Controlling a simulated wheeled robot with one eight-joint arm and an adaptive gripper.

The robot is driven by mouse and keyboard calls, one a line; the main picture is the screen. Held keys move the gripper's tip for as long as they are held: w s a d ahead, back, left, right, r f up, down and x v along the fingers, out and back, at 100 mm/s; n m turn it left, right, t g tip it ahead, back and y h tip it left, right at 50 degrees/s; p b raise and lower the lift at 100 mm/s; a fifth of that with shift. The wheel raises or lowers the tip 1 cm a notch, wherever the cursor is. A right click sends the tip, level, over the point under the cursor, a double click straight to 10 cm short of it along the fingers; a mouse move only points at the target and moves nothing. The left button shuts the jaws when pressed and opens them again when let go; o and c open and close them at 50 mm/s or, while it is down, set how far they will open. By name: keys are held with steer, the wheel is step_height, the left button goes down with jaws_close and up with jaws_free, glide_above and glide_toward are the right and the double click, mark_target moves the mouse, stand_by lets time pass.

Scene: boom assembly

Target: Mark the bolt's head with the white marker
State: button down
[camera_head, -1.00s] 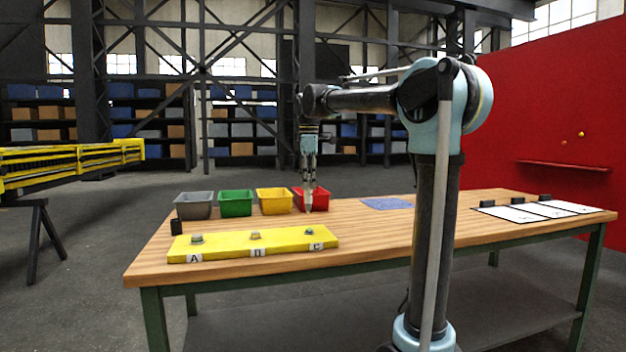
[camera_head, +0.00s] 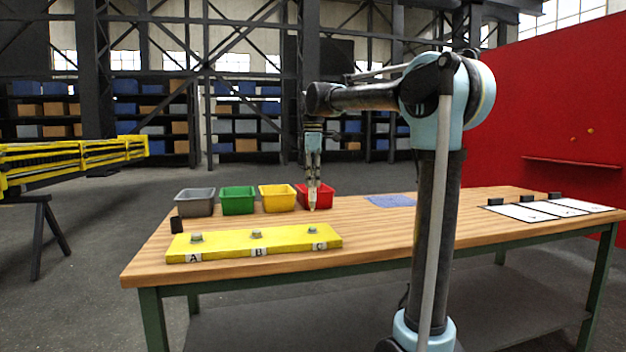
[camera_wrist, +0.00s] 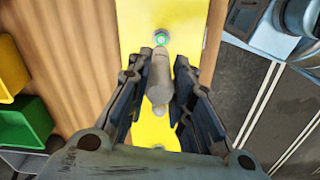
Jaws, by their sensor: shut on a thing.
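My gripper (camera_head: 313,188) is shut on a pale marker (camera_wrist: 160,78) that points down, its lower end above the bolt plate in the head view. The yellow plate (camera_head: 220,246) lies on the bench with bolts at A (camera_head: 197,237), B (camera_head: 256,233) and C (camera_head: 313,231). The gripper hangs near the C end. In the wrist view, a bolt head with a green ring (camera_wrist: 161,36) shows just beyond the marker's end. I cannot tell whether the marker touches it. Part of the plate is hidden behind the gripper.
Grey (camera_head: 195,203), green (camera_head: 238,200), yellow (camera_head: 277,198) and red (camera_head: 318,194) bins stand behind the plate. A small black block (camera_head: 177,225) is at its left. A blue mat (camera_head: 391,201) and white sheets (camera_head: 520,213) lie to the right.

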mark_target(312, 200)
steer(key=shift+f, duration=2.1)
steer(key=shift+s+f, duration=0.1)
steer(key=shift+f, duration=0.6)
stand_by(0.4)
steer(key=shift+r, duration=0.1)
steer(key=shift+r, duration=2.95)
steer(key=shift+s, duration=0.1)
